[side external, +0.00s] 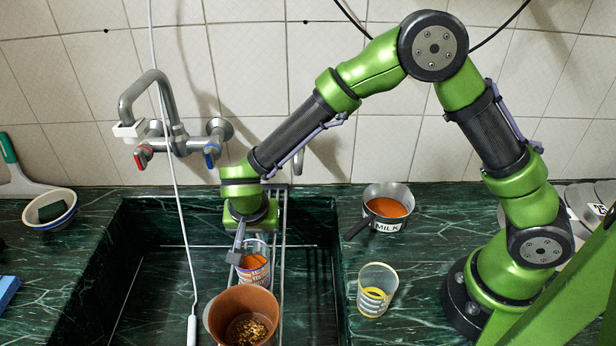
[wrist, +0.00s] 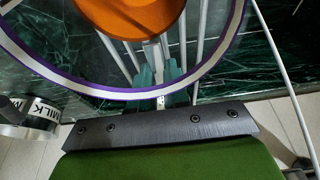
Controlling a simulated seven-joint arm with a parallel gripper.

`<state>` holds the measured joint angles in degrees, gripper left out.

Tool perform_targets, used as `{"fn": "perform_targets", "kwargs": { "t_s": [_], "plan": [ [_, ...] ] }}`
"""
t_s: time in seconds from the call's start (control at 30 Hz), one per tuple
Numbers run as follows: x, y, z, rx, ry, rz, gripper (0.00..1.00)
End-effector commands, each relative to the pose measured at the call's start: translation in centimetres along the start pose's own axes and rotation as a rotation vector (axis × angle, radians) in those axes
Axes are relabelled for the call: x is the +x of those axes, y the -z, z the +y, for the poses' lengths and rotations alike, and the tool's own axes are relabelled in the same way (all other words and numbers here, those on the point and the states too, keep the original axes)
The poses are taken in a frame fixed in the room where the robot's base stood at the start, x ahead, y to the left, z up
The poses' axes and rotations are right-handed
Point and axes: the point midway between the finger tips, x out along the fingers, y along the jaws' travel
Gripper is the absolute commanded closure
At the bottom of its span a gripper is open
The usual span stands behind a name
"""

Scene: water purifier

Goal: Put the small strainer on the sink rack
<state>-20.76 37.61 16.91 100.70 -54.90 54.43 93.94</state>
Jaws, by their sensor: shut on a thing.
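My gripper (side external: 238,252) is shut over the sink, on the near wall of a clear cup with an orange inside (side external: 257,272). In the wrist view my fingers (wrist: 161,88) meet at the white, purple-edged rim (wrist: 100,91) of this cup, and an orange disc (wrist: 130,16) shows within it. It may be the small strainer; I cannot make out a mesh. The sink rack (side external: 281,240) is a set of pale bars across the sink, and its bars (wrist: 198,60) show below the cup. I cannot tell whether the cup touches the bars.
A brown pot (side external: 258,300) with grainy contents stands in front of the cup. A MILK saucepan (side external: 388,221) and a clear glass with yellow rings (side external: 365,305) stand right of the sink. A bowl (side external: 45,222) sits at left. A white cord (side external: 177,200) hangs beside my gripper.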

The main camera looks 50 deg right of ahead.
Motion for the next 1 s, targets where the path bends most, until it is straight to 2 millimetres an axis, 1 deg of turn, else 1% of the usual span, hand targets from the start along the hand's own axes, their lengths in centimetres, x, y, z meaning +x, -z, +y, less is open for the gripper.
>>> {"fn": "perform_targets", "kwargs": {
  "t_s": [0.07,0.1,0.23,0.53,0.63,0.77,1.0],
  "plan": [
    [0.3,-0.1,0.0,-0.001,-0.001,0.0,1.0],
    [0.2,-0.1,0.0,-0.001,0.0,0.0,0.8],
    [0.2,-0.1,0.0,0.0,0.0,0.0,0.6],
    [0.1,0.0,0.0,0.0,0.0,0.0,0.59],
    [-0.6,0.1,-0.1,0.0,0.002,0.001,0.59],
    [-2.8,0.1,-0.1,0.0,0.006,0.003,0.59],
    [-8.1,0.1,-0.1,0.0,0.006,0.003,0.59]
  ]
}}
